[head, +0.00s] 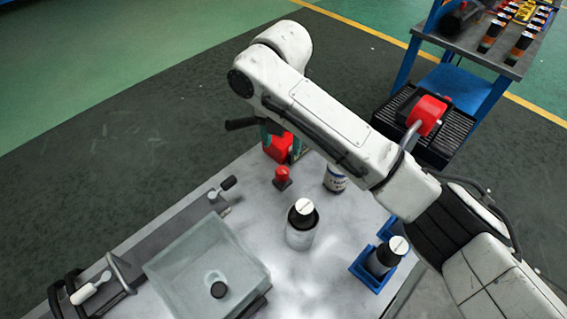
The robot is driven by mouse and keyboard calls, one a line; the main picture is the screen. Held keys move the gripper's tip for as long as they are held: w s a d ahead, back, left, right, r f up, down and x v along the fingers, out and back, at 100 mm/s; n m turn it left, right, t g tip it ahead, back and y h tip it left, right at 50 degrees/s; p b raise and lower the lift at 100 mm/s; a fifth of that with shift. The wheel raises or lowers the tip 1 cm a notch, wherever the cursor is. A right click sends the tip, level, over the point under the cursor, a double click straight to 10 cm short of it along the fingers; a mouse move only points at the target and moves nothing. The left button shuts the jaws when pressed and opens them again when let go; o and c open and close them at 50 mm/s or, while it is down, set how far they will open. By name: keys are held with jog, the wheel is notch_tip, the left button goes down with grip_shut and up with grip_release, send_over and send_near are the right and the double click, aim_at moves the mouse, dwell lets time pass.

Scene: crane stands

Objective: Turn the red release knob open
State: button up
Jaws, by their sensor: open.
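A small red knob (283,173) on a dark square base stands upright on the grey table (185,213), near its far edge. I take it for the release knob, but how far it is turned cannot be seen. My white arm crosses the head view from the lower right to the upper middle, above and behind the knob. My gripper cannot be made out; the arm's far end is bent over and hides what lies behind it. Nothing is seen touching the knob.
A red block (278,150) with teal parts stands behind the knob. Black-capped bottle (301,228), labelled jar (335,178), blue holder (370,273) and translucent box (190,262) occupy the table. A blue cart (468,80) stands right. Floor at left is clear.

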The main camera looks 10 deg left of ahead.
aim_at(283, 169)
notch_tip(283, 169, down, 10)
jog(key=shift+f, duration=0.1)
dwell(0.4)
jog(key=shift+p, duration=0.3)
jog(key=c, duration=1)
jog(key=shift+c, duration=0.2)
